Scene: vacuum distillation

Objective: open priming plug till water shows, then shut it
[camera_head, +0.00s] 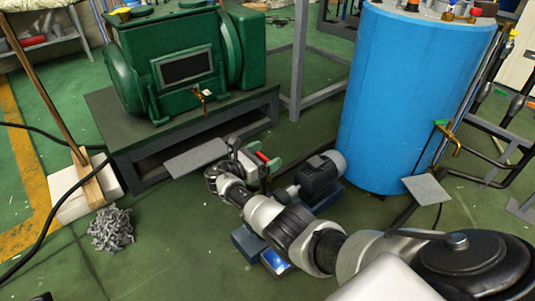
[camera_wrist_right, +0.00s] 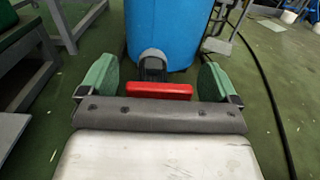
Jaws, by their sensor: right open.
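My right arm reaches in from the lower right in the head view. Its gripper (camera_head: 257,156) is open beside a small grey motor-pump (camera_head: 320,174). In the right wrist view, the green fingertips of my right gripper (camera_wrist_right: 158,82) stand wide apart. A red bar (camera_wrist_right: 159,91) lies crosswise between them, with gaps on both sides; it also shows as a small red piece in the head view (camera_head: 262,157). I cannot tell whether this is the priming plug. The pump body is largely hidden by my arm. No water is visible. My left gripper is not in view.
A large blue tank (camera_head: 405,95) stands behind the motor. A green machine (camera_head: 175,60) sits on a dark stand (camera_head: 230,120) at the left. A grey flat plate (camera_head: 197,158) is left of my gripper. A heap of grey pieces (camera_head: 111,229) lies on the floor.

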